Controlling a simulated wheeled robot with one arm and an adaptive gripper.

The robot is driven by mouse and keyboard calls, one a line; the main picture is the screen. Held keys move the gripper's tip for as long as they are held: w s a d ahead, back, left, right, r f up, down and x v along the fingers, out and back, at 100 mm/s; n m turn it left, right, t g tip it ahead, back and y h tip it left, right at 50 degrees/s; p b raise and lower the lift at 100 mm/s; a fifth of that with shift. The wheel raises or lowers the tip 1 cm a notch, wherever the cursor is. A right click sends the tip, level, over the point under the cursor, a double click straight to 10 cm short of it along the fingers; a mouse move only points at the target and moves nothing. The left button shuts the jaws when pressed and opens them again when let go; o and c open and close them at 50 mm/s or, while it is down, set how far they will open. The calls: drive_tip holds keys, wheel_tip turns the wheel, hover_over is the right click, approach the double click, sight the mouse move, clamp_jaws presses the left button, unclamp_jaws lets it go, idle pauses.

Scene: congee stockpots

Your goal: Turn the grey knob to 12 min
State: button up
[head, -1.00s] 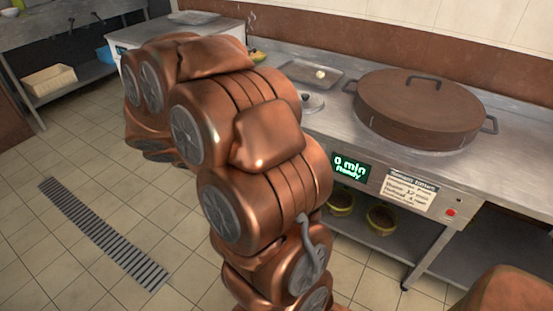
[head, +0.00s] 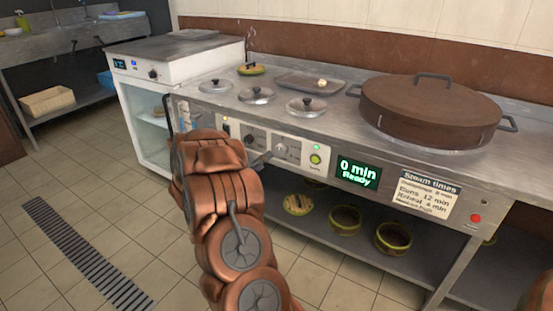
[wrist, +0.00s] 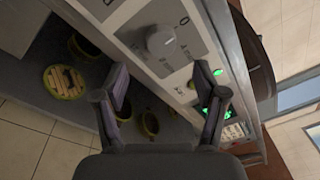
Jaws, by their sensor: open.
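The grey knob (wrist: 160,41) sits on a light dial plate with printed marks, ahead of my gripper in the wrist view. In the head view it shows on the counter's front panel (head: 281,149), close to my gripper (head: 264,160). The fingers of my gripper (wrist: 161,82) are spread apart with nothing between them, and the knob lies beyond their tips, not touched. The green display (head: 357,172) right of the knob reads "0 min Ready". The sign (head: 428,195) lists steam times, with buns at 12 min. The exact dial setting is too small to read.
A lit round button (head: 315,159) is between knob and display; a red button (head: 476,218) is farther right. A large brown lidded pot (head: 430,110) and small lids (head: 306,107) are on top. Bowls (head: 393,238) stand on the lower shelf. The tiled floor in front is clear.

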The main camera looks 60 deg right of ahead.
sight(279, 151)
drive_tip(key=d, duration=0.2)
drive_tip(key=d+b, duration=0.1)
drive_tip(key=d, duration=0.4)
drive_tip(key=shift+s+d, duration=0.25)
drive_tip(key=shift+s, duration=0.1)
drive_tip(key=c, duration=1.1)
